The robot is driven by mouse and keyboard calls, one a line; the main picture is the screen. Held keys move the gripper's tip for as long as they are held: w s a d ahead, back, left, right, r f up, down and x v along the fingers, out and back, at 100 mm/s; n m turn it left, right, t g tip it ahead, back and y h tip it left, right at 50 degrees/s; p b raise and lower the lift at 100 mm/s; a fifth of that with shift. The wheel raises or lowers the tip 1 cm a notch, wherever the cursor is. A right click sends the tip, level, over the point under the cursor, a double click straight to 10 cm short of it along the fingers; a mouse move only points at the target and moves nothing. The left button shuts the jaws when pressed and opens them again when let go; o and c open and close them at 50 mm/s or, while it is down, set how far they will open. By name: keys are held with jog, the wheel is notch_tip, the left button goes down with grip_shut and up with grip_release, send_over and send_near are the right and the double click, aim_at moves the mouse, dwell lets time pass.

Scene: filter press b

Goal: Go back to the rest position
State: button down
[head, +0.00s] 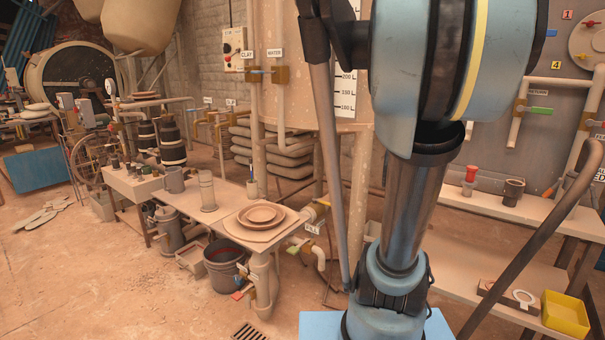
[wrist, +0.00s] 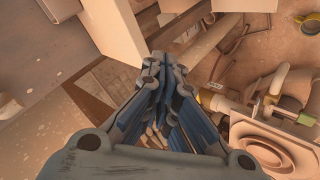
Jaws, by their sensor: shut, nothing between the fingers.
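My gripper (wrist: 165,85) shows in the wrist view, pointing down over the workshop floor. Its blue-padded fingers meet at the tips and hold nothing. Nothing touches the fingertips. In the head view my arm stands upright right of the middle and covers part of the scene. My gripper cannot be made out there.
A bench (head: 190,205) on the left holds brown dishes (head: 261,214), a clear cylinder (head: 207,191) and dark containers. A bucket (head: 226,267) stands below it. A shelf on the right bears a yellow tray (head: 566,314). The floor (head: 90,270) at lower left is mostly clear.

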jog(key=s+a+f+m+g+y, duration=0.2)
jog(key=s+a+f+g, duration=0.1)
jog(key=s+a, duration=0.4)
jog(key=s+a+f+m+g+y, duration=0.2)
jog(key=s+a+f, duration=0.4)
jog(key=s, duration=0.8)
jog(key=shift+a+m+g, duration=0.5)
jog(key=shift+a+g, duration=0.4)
jog(key=shift+a, duration=0.15)
